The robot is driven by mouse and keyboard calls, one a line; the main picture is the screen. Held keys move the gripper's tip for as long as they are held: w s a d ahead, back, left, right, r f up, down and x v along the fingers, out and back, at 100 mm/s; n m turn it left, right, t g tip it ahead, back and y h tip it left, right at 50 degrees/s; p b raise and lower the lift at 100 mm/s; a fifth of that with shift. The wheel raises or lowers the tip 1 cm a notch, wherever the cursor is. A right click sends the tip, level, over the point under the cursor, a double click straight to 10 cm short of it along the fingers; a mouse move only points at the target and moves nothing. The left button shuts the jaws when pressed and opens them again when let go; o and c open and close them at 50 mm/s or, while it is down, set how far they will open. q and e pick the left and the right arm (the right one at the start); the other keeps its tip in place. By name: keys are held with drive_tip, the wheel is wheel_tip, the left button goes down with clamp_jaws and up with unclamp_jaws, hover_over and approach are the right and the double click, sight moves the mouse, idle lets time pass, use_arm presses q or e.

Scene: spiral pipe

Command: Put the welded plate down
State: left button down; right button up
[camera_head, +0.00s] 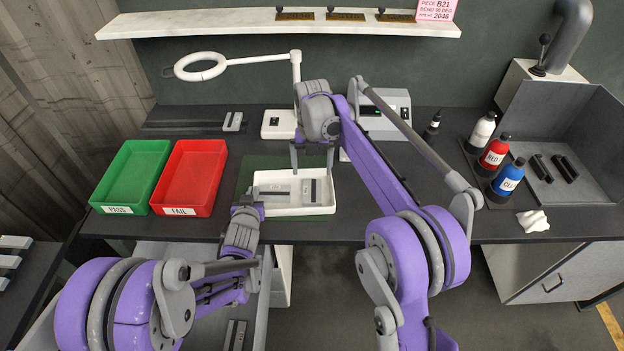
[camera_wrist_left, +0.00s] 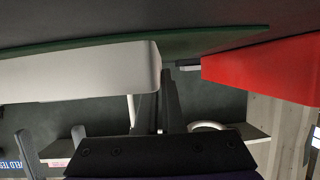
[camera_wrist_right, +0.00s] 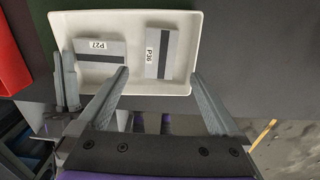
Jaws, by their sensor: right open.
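A white tray (camera_head: 262,208) stands on the dark bench. Two light grey plates with dark stripes lie flat in it: the plate labelled P27 (camera_wrist_right: 100,57) and the plate labelled P36 (camera_wrist_right: 164,68). Which one is the welded plate I cannot tell. My right gripper (camera_head: 312,168) is above the tray, open and empty; its fingertips (camera_wrist_right: 158,76) appear on either side of the P36 plate's near end in the right wrist view, apart from it. My left gripper (camera_head: 248,207) is at the tray's front left corner, its fingers together, with nothing visible between them.
A green bin (camera_head: 131,171) and a red bin (camera_head: 195,177) stand left of the tray. A magnifier lamp (camera_head: 200,67) and a grey device (camera_head: 388,112) are behind. Several bottles (camera_head: 493,152) stand at the right beside a white cloth (camera_head: 532,221).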

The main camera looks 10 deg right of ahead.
wheel_tip(320, 180, up, 4)
drive_tip(key=shift+f, duration=0.1)
use_arm(q)
drive_tip(key=c, duration=1)
unclamp_jaws()
drive_tip(key=shift+o, duration=0.2)
drive_tip(key=v, duration=1.2)
drive_tip(key=shift+s, duration=0.1)
